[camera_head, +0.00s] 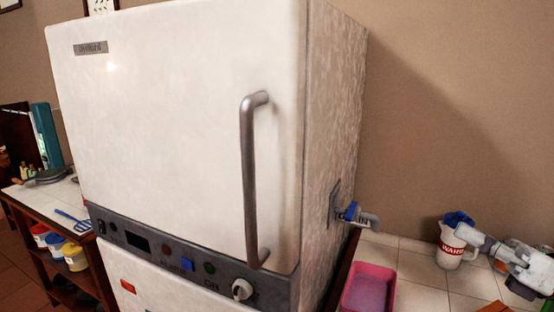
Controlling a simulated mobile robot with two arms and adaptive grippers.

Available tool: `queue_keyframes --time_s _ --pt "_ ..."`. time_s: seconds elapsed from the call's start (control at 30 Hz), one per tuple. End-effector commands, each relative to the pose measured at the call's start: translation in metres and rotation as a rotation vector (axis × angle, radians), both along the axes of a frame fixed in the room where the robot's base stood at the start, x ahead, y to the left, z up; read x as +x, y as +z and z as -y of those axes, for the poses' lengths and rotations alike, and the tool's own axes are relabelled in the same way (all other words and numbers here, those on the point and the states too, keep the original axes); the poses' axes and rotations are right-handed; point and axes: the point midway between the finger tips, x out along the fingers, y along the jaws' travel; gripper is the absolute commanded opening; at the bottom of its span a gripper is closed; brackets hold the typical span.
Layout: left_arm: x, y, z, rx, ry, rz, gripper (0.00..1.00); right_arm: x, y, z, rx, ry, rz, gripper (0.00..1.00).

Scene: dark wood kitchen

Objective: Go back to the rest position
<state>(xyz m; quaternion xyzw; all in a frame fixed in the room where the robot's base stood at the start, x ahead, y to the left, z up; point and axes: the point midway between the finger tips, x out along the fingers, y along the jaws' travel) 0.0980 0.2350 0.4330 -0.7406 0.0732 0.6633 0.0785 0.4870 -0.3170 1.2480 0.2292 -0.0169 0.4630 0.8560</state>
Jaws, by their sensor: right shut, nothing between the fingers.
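My right gripper (464,233) comes in at the right edge of the head view. Its fingers are shut and empty, pointing left. In the picture they overlap the right side of a white mug (449,252) with red lettering; I cannot tell whether they touch it. My left gripper is out of view. A large white appliance (170,130) with a grey vertical handle (250,180) fills the middle of the view, and its door looks shut. My right gripper is well to the right of it.
A pipe fitting (358,217) with a blue part sticks out of the appliance's right side. A pink tray (368,289) lies on the tiled counter (418,272) at right. At left, a shelf holds several colourful tubs (75,257) below a blue spatula (73,221).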

Motion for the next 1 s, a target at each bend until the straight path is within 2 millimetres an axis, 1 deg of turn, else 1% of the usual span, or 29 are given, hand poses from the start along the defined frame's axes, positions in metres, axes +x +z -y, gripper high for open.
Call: queue_keyframes --time_s 0.03,0.17,0.27,0.37,0.4,0.47,0.5,0.57,0.6,0.67,0.7,0.8,0.9,1.0 --pt "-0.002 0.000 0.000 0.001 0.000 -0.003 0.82 0.005 -0.008 0.000 0.070 -0.030 -0.045 0.00" --pt "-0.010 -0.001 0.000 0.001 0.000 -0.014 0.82 0.019 -0.031 0.005 0.280 -0.130 -0.183 0.00" --pt "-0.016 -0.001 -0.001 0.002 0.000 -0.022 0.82 0.029 -0.061 0.011 0.496 -0.232 -0.334 0.00" --pt "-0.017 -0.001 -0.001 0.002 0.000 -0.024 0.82 0.034 -0.109 0.019 0.779 -0.370 -0.541 0.00" --pt "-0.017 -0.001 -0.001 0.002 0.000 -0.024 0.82 0.032 -0.134 0.021 0.899 -0.435 -0.632 0.00" --pt "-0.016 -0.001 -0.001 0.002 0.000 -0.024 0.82 0.024 -0.171 0.022 1.075 -0.531 -0.770 0.00" --pt "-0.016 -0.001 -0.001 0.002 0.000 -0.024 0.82 0.016 -0.198 0.020 1.191 -0.600 -0.863 0.00" --pt "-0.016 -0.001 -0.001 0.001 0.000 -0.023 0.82 -0.002 -0.238 0.015 1.357 -0.706 -1.001 0.00" --pt "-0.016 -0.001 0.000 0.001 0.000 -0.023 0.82 -0.017 -0.263 0.008 1.466 -0.782 -1.092 0.00" --pt "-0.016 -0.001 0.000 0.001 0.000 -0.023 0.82 -0.041 -0.296 -0.004 1.606 -0.892 -1.216 0.00" --pt "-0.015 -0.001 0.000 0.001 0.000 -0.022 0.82 -0.058 -0.314 -0.012 1.681 -0.959 -1.285 0.00" --pt "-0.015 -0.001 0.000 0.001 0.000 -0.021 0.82 -0.095 -0.346 -0.033 1.825 -1.107 -1.425 0.00" --pt "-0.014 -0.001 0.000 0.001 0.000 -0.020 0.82 -0.126 -0.365 -0.052 1.924 -1.230 -1.530 0.00" --pt "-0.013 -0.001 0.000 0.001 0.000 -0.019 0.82 -0.155 -0.378 -0.070 1.999 -1.344 -1.617 0.00"
